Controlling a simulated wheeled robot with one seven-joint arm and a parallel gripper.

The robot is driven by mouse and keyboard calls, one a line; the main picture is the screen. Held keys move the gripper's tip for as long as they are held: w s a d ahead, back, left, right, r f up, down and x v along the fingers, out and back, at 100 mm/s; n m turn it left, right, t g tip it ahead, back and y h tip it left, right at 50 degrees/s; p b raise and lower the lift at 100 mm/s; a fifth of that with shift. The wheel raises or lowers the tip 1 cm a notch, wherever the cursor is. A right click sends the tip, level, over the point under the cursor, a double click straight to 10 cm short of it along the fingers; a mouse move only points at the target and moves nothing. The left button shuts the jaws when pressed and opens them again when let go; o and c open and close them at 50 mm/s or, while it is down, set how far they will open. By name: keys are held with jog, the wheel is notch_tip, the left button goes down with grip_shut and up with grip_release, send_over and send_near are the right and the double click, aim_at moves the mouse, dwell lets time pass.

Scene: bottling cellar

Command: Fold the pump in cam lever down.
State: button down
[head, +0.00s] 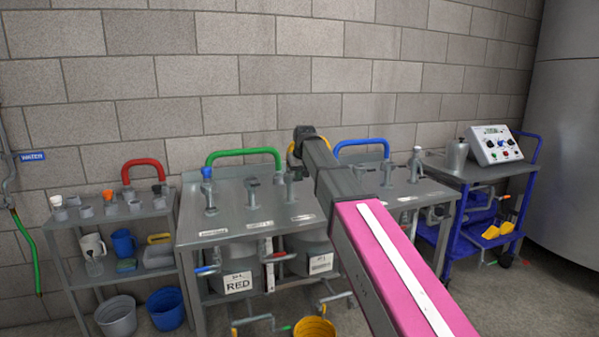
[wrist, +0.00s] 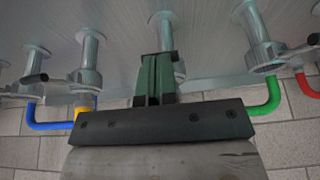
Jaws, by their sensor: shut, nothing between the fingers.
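Several grey upright pipe fittings stand on the steel bench (head: 232,208): one with a blue top (head: 208,190), one in the middle (head: 252,192) and one on the right (head: 290,186). The labels in front of them are too small to read, so I cannot tell which is the pump in. In the wrist view, my gripper (wrist: 157,58) is shut and empty, its green fingers in front of a fitting (wrist: 165,25) that they partly hide. I cannot tell whether they touch. Fittings with dark levers stand at its left (wrist: 90,50) and right (wrist: 255,30).
A green hose (head: 243,153) and a blue hose (head: 362,145) arch behind the benches near the block wall. A shelf (head: 118,215) with cups and a red hose (head: 143,163) stands left. A blue cart (head: 440,250) carries a control box (head: 494,144) at right.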

jog(key=shift+s, duration=0.1)
dwell(0.3)
jog(key=shift+s+d+f+t+y, duration=0.15)
jog(key=shift+f+t+y, duration=0.6)
jog(key=shift+f+t, duration=1.2)
jog(key=shift+s+a+f+t+y, duration=0.1)
jog(key=shift+f+t+y, duration=0.65)
jog(key=shift+f+t, duration=1.15)
jog(key=shift+w+f+g, duration=0.25)
jog(key=shift+f, duration=0.45)
jog(key=shift+w+f+g, duration=0.2)
jog(key=shift+f, duration=0.5)
jog(key=shift+r, duration=0.1)
jog(key=shift+r, duration=0.7)
jog(key=shift+s, duration=0.1)
